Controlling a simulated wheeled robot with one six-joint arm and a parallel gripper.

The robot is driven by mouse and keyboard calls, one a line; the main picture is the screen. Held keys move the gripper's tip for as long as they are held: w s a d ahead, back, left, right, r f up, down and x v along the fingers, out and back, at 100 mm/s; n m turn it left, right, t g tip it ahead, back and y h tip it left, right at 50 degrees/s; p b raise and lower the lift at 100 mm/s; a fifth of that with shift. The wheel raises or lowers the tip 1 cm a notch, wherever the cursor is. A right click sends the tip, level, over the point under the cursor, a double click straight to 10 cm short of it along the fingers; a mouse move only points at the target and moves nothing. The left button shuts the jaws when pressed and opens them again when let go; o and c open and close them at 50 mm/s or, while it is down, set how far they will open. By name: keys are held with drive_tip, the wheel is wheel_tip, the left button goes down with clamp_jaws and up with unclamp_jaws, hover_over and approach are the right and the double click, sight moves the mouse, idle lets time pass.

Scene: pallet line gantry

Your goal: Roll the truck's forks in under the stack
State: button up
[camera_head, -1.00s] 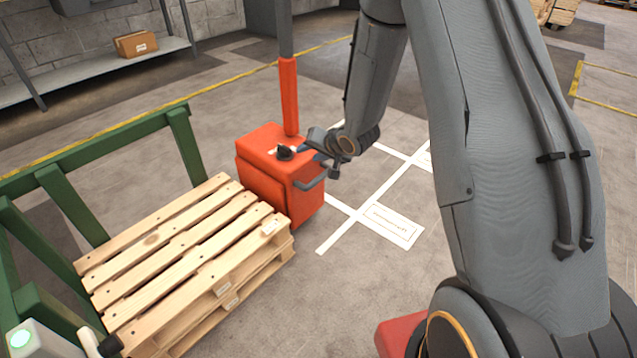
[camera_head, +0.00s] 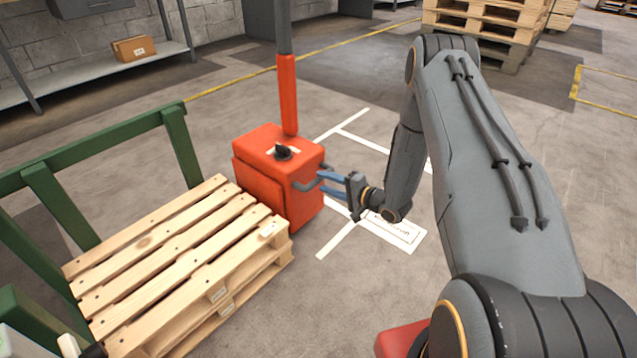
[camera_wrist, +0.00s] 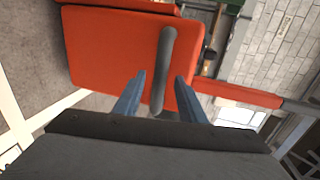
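The orange-red truck (camera_head: 265,185) stands in the middle of the head view, with an upright mast, a black knob (camera_head: 283,153) on top and a grey bar handle (camera_head: 304,186) on its side. Its forks are not visible. A low stack of wooden pallets (camera_head: 180,255) lies directly left of it. My gripper (camera_head: 320,182) is at the handle, its blue fingers pointing at the truck. In the wrist view, the handle (camera_wrist: 166,65) lies between my gripper's spread fingers (camera_wrist: 157,92), with gaps on both sides. I cannot tell if either finger touches it.
A green frame (camera_head: 105,150) borders the pallet stack on the far left. A taller pallet stack (camera_head: 485,25) stands at the back right. A shelf with a cardboard box (camera_head: 134,48) is along the back wall. Floor with white markings (camera_head: 345,235) is open right of the truck.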

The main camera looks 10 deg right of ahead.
sight(321, 181)
drive_tip(key=shift+b+x, duration=0.5)
drive_tip(key=shift+x, duration=1.3)
clamp_jaws()
